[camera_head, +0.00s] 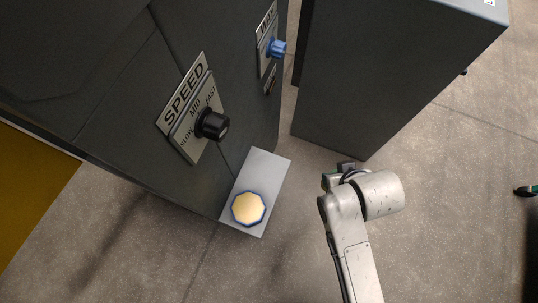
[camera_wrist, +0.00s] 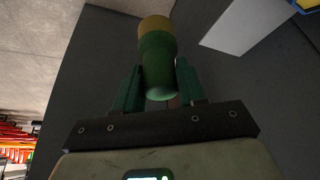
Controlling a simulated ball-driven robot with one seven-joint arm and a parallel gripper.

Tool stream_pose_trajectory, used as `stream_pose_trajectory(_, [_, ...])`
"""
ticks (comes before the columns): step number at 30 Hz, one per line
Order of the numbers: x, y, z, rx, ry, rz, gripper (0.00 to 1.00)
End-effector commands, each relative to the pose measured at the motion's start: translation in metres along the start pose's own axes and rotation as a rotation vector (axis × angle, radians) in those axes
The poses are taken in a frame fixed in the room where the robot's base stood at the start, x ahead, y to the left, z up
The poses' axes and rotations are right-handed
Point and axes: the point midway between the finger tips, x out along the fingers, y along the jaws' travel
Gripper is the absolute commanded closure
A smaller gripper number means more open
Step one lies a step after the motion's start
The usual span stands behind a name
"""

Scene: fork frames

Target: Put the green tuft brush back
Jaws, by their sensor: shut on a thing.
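The green tuft brush (camera_wrist: 157,55) shows in the wrist view as a green cylinder with a tan-yellow far end. My gripper (camera_wrist: 158,82) is shut on its green body, one green finger on each side. In the head view my gripper (camera_head: 345,172) is right of the pale grey shelf, apart from it; the brush cannot be made out there. The shelf (camera_head: 265,170) juts from the dark machine, and its front end bears a round yellow thing with a blue rim (camera_head: 248,208). The shelf also shows in the wrist view (camera_wrist: 232,28).
The dark machine (camera_head: 130,120) carries a black SPEED knob (camera_head: 212,124) and a blue knob (camera_head: 277,48). A dark grey cabinet (camera_head: 390,70) stands behind my gripper.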

Motion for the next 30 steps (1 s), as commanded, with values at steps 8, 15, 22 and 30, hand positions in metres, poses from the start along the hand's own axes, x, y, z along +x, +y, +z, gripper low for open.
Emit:
stream_pose_trajectory(8, [0.013, -0.057, -0.032, -0.006, 0.002, -0.002, 1.00])
stream_pose_trajectory(15, [0.025, -0.106, -0.060, -0.006, 0.003, -0.002, 1.00])
stream_pose_trajectory(22, [0.035, -0.150, -0.084, -0.004, 0.003, -0.002, 1.00])
stream_pose_trajectory(30, [0.063, -0.160, -0.077, 0.000, 0.000, 0.000, 1.00])
